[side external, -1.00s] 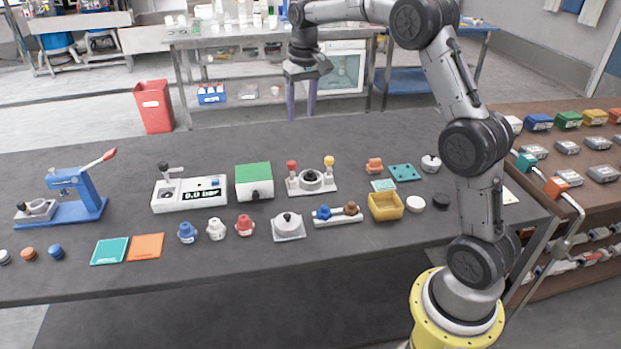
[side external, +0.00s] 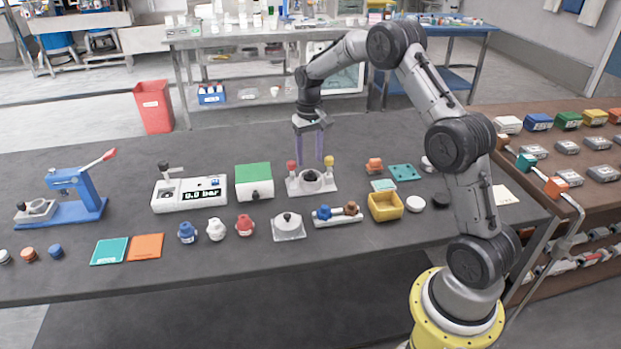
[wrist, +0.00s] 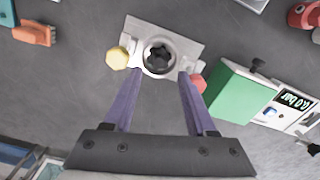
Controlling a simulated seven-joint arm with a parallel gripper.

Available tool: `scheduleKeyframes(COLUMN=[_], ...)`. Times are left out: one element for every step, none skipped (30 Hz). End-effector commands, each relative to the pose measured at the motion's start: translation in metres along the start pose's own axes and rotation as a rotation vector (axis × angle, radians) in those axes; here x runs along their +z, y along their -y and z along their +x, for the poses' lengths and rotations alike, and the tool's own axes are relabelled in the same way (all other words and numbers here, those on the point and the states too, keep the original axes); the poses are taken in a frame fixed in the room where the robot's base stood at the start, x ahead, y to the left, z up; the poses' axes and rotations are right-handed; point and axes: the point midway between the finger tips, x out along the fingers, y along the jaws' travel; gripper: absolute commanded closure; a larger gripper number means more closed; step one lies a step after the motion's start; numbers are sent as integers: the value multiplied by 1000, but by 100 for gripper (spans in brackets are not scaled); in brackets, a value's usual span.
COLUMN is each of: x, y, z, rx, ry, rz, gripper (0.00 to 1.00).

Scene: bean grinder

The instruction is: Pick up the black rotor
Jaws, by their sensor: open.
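The black rotor (wrist: 159,57) sits inside the round ring of a pale holder plate (wrist: 136,28). In the side view the rotor (side external: 311,176) is a small dark patch in the plate (side external: 329,187). A red knob (side external: 291,165) and a yellow knob (side external: 328,160) stand on either side of the ring. My gripper (side external: 309,160) points down above the holder, its two purple fingers apart and empty. In the wrist view my gripper (wrist: 160,74) straddles the space just below the ring. The fingers appear above the rotor and apart from it.
A green-topped box (side external: 253,180) stands close left of the holder, with a digital scale-like unit (side external: 190,194) beyond it. An orange part (side external: 374,166) and a teal plate (side external: 404,173) lie to the right.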

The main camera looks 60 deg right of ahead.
Motion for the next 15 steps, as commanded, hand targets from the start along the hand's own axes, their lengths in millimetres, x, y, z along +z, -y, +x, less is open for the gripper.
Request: scheduleKeyframes(x=[3, 3, 4, 5, 4, 4, 4, 4, 4, 4, 4, 4, 4, 4, 4], y=[-1, -1, -2, -2, -2, -2, -2, -2, -2, -2, -2, -2, -2, -2, -2], z=[9, 14, 19, 24, 28, 33, 36, 38, 41, 42, 42, 43, 43, 43, 43], rx=[1, 1, 1, 0, 0, 0, 0, 0, 0, 0, 0, 0, 0, 0, 0], ry=[6, 6, 6, 5, 4, 5, 4, 3, 3, 3, 3, 2, 2, 2, 2], rz=[0, 0, 1, 1, 0, 0, 0, 0, 0, 0, 0, 0, 0, 0, 0], gripper=[43, 43, 43, 43, 43, 43, 43, 43, 43, 43, 43, 43, 43, 43, 43])
